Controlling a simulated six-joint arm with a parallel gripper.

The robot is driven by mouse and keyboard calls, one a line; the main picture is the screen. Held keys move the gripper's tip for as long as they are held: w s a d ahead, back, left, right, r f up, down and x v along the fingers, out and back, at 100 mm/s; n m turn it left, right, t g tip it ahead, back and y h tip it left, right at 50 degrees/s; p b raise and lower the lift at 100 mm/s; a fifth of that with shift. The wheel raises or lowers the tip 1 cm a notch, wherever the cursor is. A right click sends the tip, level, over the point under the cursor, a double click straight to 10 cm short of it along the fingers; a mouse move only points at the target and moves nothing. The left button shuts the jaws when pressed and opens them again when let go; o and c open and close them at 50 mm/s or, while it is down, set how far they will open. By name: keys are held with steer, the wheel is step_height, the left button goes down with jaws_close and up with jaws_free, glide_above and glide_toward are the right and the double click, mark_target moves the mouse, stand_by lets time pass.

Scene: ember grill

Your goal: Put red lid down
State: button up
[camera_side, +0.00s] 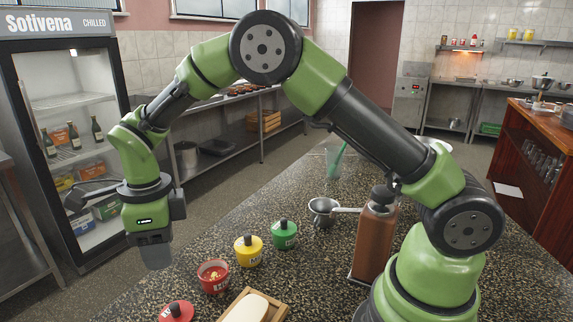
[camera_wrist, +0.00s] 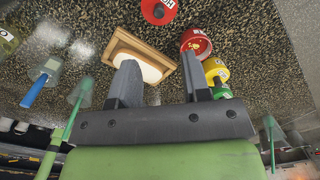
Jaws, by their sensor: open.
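The red lid (camera_side: 176,312) lies on the speckled counter at the lower edge of the side view, partly cut off. It also shows at the top of the wrist view (camera_wrist: 158,10). The red pot (camera_side: 213,277) stands uncovered beside it, with red contents showing; it is also in the wrist view (camera_wrist: 193,42). My gripper (camera_side: 155,252) hangs fingers down, left of the red pot and above the lid in the side picture. In the wrist view its jaws (camera_wrist: 158,60) are apart with nothing held between them, clear of the lid.
The yellow pot (camera_side: 248,251) and green pot (camera_side: 284,235) stand lidded behind the red one. A wooden tray (camera_side: 275,313) with a white block sits in front. A brown bottle (camera_side: 373,240), a metal ladle (camera_side: 323,210) and a glass (camera_side: 333,160) stand farther right and back.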

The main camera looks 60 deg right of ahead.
steer(key=s+d+r+n+t+y, duration=0.1)
steer(key=s+d+r+n, duration=0.15)
steer(key=r, duration=0.25)
steer(key=s+d+r+n+t, duration=0.1)
steer(key=r+n, duration=0.2)
steer(key=r, duration=0.2)
steer(key=s+d+r+n+t, duration=0.2)
steer(key=s+d+r+n, duration=0.1)
steer(key=s+n, duration=0.5)
steer(key=s+d+r+n+t, duration=0.3)
steer(key=s+r+n, duration=0.1)
steer(key=s+n, duration=0.5)
steer(key=shift+s+y, duration=0.4)
steer(key=shift+s, duration=0.35)
